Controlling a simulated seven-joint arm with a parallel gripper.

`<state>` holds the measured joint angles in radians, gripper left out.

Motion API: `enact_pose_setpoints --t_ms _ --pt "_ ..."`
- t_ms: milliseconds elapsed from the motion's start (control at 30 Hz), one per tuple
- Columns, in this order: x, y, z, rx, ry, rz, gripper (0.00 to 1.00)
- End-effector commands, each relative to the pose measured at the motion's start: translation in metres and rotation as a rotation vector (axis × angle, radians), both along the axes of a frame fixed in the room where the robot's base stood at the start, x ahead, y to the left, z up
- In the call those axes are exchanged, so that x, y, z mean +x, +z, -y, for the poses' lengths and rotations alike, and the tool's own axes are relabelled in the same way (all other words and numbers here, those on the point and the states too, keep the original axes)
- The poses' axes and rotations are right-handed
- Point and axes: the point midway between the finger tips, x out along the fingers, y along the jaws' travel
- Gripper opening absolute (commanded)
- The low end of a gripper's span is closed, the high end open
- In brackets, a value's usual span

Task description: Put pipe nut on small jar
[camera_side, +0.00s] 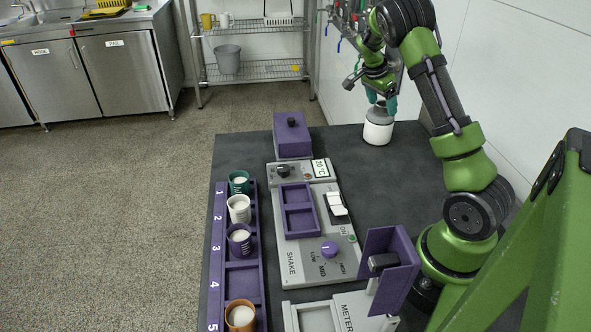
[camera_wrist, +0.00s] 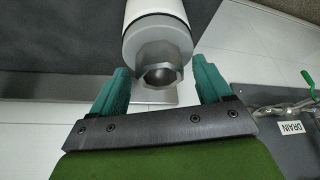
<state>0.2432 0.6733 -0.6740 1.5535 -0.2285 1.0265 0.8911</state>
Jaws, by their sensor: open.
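My gripper (camera_side: 384,102) points down at the back of the dark table, with its teal fingers close to a white cylindrical body with a grey top (camera_side: 377,132). In the wrist view, my gripper (camera_wrist: 162,72) is open. A grey hexagonal piece that looks like a nut (camera_wrist: 158,62) shows between the fingers, with a gap at each side. It sits at the end of the white body (camera_wrist: 155,12), beyond a light grey collar (camera_wrist: 157,30). I cannot tell whether the hexagonal piece is the pipe nut or whether it is separate. I cannot identify the small jar for sure.
A purple rack (camera_side: 246,281) holds several cups along the table's left edge. A grey shaker panel (camera_side: 315,245), a purple box (camera_side: 292,138) and an upright purple plate (camera_side: 389,268) stand nearby. Valves line the wall; a DRAIN label (camera_wrist: 291,128) shows at right.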

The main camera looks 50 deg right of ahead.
Motion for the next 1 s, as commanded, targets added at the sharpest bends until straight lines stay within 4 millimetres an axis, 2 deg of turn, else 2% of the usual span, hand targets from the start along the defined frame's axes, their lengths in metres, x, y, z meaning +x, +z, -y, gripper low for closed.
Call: enact_pose_setpoints --t_ms 133,233,500,700,867,967,1000 --pt "0.000 0.005 0.000 -0.001 0.000 0.002 0.78" --pt "0.003 0.017 -0.005 -0.002 0.002 0.003 0.78" --pt "0.012 0.071 -0.026 -0.002 0.002 0.004 0.78" --pt "0.016 0.102 -0.037 -0.002 0.002 0.003 0.78" --pt "0.018 0.114 -0.044 0.006 0.009 0.007 0.78" --pt "0.018 0.117 -0.060 0.049 0.069 0.037 0.78" --pt "0.019 0.119 -0.072 0.077 0.116 0.060 0.78"
